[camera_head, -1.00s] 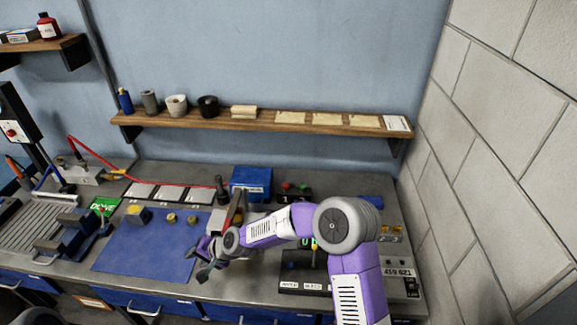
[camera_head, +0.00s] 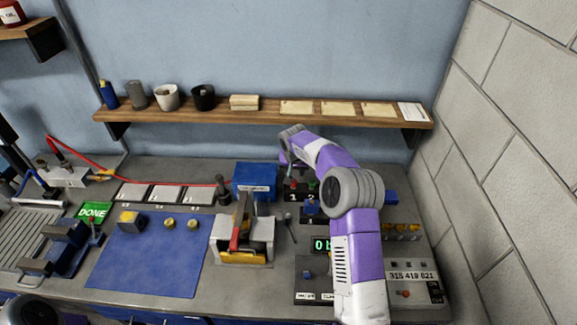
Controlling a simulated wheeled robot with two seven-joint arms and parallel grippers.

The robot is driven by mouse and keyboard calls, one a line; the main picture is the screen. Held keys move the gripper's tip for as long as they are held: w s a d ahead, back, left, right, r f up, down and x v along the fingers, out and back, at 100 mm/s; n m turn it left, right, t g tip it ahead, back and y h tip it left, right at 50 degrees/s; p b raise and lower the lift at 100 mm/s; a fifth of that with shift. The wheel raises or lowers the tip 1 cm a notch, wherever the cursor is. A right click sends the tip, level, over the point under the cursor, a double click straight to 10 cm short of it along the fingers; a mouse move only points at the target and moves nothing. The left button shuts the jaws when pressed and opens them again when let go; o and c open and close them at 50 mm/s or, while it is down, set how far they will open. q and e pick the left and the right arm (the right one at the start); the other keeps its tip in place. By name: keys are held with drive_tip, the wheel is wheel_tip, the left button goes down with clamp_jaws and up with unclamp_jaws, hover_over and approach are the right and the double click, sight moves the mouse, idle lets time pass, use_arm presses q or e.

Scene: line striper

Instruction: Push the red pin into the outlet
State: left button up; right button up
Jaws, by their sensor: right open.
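A small red piece (camera_head: 293,184), which looks like the red pin, stands on a black block (camera_head: 292,197) marked with numbers at the back of the bench. My right gripper (camera_head: 289,172) is directly above and beside this red piece, pointing down, with its jaws open. The fingertips are small and partly blend with the block, so I cannot tell whether they touch the red piece. I cannot pick out for certain which opening is the outlet. My left gripper is not in view.
A green piece (camera_head: 312,184) stands close to the red one. A blue box (camera_head: 254,178) is just left of the block. A clamp fixture (camera_head: 242,257) with a red lever stands in front. The blue mat (camera_head: 150,262) is mostly bare. A shelf (camera_head: 270,112) runs above.

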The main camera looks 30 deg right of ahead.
sight(294, 180)
drive_tip(key=b+x, duration=0.3)
drive_tip(key=x, duration=0.6)
drive_tip(key=shift+w+a+f, duration=0.1)
drive_tip(key=shift+a+f, duration=0.05)
idle(0.6)
drive_tip(key=c, duration=0.7)
drive_tip(key=shift+r, duration=0.7)
